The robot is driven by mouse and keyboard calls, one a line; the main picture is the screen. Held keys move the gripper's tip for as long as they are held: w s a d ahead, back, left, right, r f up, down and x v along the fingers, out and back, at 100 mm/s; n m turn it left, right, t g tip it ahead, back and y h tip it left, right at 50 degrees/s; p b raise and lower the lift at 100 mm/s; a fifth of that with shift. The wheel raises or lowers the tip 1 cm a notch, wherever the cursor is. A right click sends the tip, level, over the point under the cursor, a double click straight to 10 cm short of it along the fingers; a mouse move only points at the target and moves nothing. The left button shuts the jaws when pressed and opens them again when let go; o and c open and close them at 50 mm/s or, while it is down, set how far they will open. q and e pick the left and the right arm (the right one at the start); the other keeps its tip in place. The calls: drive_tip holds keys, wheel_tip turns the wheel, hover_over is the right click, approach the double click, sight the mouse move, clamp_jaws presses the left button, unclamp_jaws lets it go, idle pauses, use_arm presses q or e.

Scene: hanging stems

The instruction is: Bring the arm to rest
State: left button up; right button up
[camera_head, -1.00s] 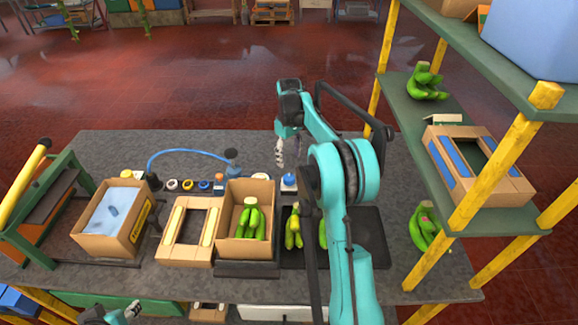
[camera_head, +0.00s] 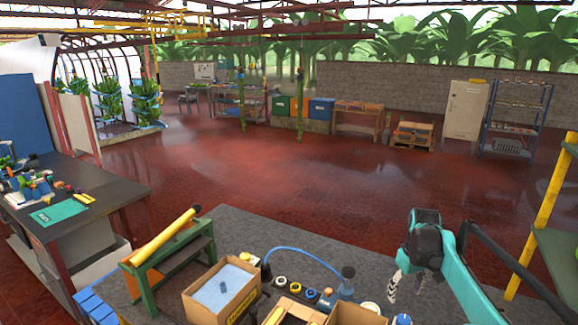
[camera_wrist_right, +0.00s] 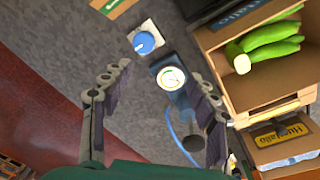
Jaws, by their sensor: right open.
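My right arm, teal with black joints, comes in from the lower right in the head view. My right gripper (camera_head: 393,285) hangs pointing down over the grey worktop (camera_head: 240,228). In the right wrist view my right gripper (camera_wrist_right: 161,78) is open, its two fingers spread apart with nothing between them held. A round white-faced item (camera_wrist_right: 171,78) and a blue knob on a white base (camera_wrist_right: 144,42) show below and beyond the fingers. My left gripper is not in view.
A cardboard box with blue lining (camera_head: 222,296) and a green stand with a yellow bar (camera_head: 165,250) are left on the worktop. A blue hose (camera_head: 300,252) arches beside my right gripper. Green bananas (camera_wrist_right: 265,45) lie in a box. A yellow-posted shelf (camera_head: 535,225) stands right.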

drive_tip(key=s+a+r+t, duration=0.2)
drive_tip(key=s+a+r, duration=0.1)
drive_tip(key=s+a, duration=0.35)
drive_tip(key=s+a+f+m+t+b, duration=0.1)
drive_tip(key=s+a+f, duration=0.1)
drive_tip(key=s, duration=0.4)
drive_tip(key=s+a+f+t+b, duration=0.1)
drive_tip(key=s+a+f, duration=0.1)
drive_tip(key=s+a, duration=0.3)
drive_tip(key=s+a+f+m+t+b, duration=0.1)
drive_tip(key=s+a+f+t, duration=0.1)
drive_tip(key=s, duration=0.7)
drive_tip(key=shift+a+f+m, duration=0.3)
drive_tip(key=shift+a+f, duration=0.3)
drive_tip(key=shift+a, duration=0.55)
